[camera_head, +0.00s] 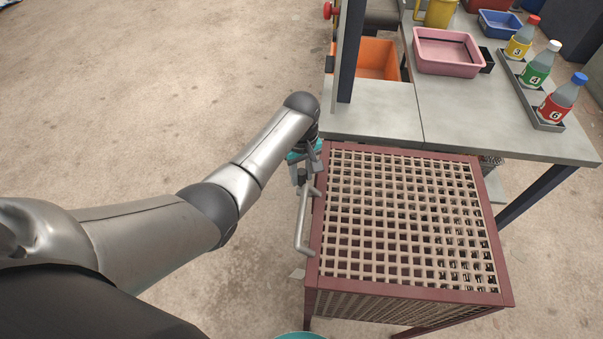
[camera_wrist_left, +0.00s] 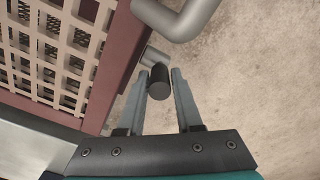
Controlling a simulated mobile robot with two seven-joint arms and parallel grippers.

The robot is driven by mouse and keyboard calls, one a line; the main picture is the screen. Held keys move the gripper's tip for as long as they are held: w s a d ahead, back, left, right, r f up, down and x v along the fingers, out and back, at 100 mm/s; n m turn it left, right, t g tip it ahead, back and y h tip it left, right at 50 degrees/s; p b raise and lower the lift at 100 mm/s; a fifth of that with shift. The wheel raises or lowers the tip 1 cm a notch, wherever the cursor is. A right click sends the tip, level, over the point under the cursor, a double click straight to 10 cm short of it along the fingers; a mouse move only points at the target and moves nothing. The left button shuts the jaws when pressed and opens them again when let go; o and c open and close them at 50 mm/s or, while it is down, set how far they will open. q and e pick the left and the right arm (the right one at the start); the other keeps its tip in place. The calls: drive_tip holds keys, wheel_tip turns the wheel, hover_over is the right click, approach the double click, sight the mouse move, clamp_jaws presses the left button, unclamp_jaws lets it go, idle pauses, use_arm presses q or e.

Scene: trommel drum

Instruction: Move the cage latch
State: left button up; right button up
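The cage (camera_head: 405,296) is a dark red frame with a beige grid. The latch shows in the left wrist view as a short dark knob (camera_wrist_left: 158,84) on a grey pin at the cage's red edge. My left gripper (camera_wrist_left: 158,75) is at this edge, its two fingers apart on either side of the knob. I cannot tell whether they touch it. In the head view my left gripper (camera_head: 303,178) is partly hidden by its own wrist, at the cage's upper left side. My right gripper is not in view.
A bent grey handle bar (camera_head: 301,225) runs along the cage's left side, close to my left gripper. A grey table (camera_head: 385,112) adjoins the cage's far side, carrying a pink bin (camera_head: 447,67) and a bottle rack (camera_head: 528,85). The floor to the left is clear.

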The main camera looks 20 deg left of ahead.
use_arm(q)
clamp_jaws()
idle(1.2)
